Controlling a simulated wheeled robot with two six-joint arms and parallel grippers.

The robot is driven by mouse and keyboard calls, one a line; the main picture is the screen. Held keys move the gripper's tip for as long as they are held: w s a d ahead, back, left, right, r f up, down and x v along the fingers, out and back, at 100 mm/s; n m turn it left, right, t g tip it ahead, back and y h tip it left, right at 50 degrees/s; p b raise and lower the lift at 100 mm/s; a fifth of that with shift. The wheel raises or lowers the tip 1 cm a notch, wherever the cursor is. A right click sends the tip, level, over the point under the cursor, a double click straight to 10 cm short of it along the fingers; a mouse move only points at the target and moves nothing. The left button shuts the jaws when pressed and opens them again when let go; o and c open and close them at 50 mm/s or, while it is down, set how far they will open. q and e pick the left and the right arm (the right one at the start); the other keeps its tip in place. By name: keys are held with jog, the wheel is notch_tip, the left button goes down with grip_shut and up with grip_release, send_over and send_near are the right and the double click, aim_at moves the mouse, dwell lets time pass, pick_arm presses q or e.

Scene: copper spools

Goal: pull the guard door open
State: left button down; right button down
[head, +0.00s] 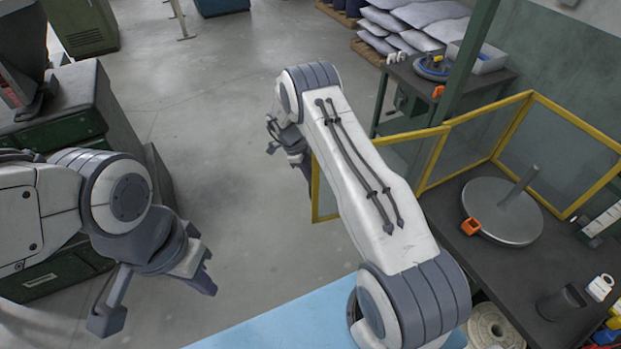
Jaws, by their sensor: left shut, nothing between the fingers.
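The guard door (400,157) is a clear panel in a yellow frame. It stands swung out to the left from the guard around the turntable, reaching past the table edge over the floor. My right arm hides its middle. My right gripper (303,172) is beside the door's free upright edge (316,190); its fingers are partly hidden, and I cannot tell whether they touch the frame or are open. My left gripper (206,286) is at the lower left, shut and empty, pointing down, well away from the door.
A round metal turntable (508,222) with a post and an orange block (471,226) sits on the dark table (450,203). A dark green cabinet (115,110) stands left. A blue surface (290,330) is in front. Grey floor (215,100) is clear between.

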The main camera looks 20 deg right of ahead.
jog(key=shift+s+d, duration=0.15)
jog(key=shift+d, duration=0.05)
jog(key=c, duration=0.8)
grip_release()
jog(key=shift+a, duration=0.3)
jog(key=shift+w+r, duration=0.15)
jog(key=shift+w, duration=0.05)
jog(key=b+v, duration=0.3)
jog(key=v, duration=0.7)
jog(key=shift+b, duration=0.4)
